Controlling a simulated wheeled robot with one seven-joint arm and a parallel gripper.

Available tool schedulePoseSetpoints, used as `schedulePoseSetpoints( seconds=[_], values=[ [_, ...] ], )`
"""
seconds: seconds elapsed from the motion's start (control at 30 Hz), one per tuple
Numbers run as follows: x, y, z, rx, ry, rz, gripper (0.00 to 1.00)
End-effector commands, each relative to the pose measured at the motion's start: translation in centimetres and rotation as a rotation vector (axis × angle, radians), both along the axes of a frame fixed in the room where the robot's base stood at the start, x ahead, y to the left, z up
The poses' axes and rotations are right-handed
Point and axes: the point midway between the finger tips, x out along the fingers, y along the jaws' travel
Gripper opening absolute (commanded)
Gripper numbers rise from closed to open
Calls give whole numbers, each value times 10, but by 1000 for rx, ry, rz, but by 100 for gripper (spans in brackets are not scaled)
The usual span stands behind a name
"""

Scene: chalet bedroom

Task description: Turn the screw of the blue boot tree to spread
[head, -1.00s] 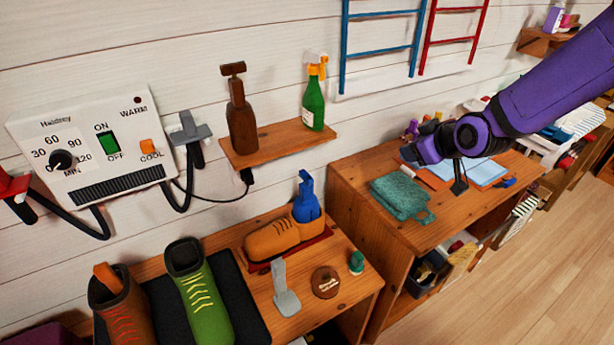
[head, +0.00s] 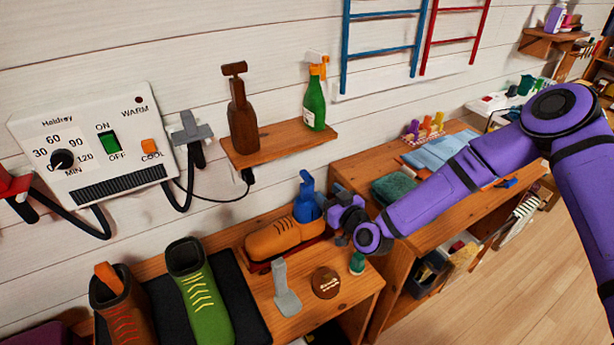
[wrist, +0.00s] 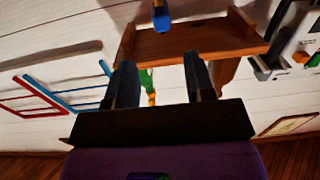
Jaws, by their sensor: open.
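The blue boot tree (head: 307,190) stands upright in the tan shoe (head: 273,238), on a dark red tray on the low bench; its top is a blue knob. My gripper (head: 336,213) is just right of the boot tree, low and close to it; the head view does not clearly show whether they touch. In the wrist view my gripper (wrist: 161,78) is open, its two dark fingers apart with nothing held between them. A blue piece (wrist: 161,18), probably part of the boot tree, shows at the top edge, beyond the fingertips.
A wall shelf (head: 280,143) with a brown bottle (head: 241,115) and green spray bottle (head: 314,100) is above. A round brown tin (head: 326,283), a small green item (head: 357,263) and a grey stand (head: 285,290) are in front. Green (head: 198,290) and brown boots (head: 122,300) stand left.

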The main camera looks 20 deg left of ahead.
Motion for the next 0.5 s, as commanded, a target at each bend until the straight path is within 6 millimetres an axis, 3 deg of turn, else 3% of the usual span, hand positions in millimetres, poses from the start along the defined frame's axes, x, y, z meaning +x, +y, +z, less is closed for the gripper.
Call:
schedulePoseSetpoints(
  seconds=[0.27, 0.5],
  values=[
    [-1, 9, -9, 46, -5, -32, 49],
    [22, 35, -9, 45, -6, -33, 49]
  ],
)
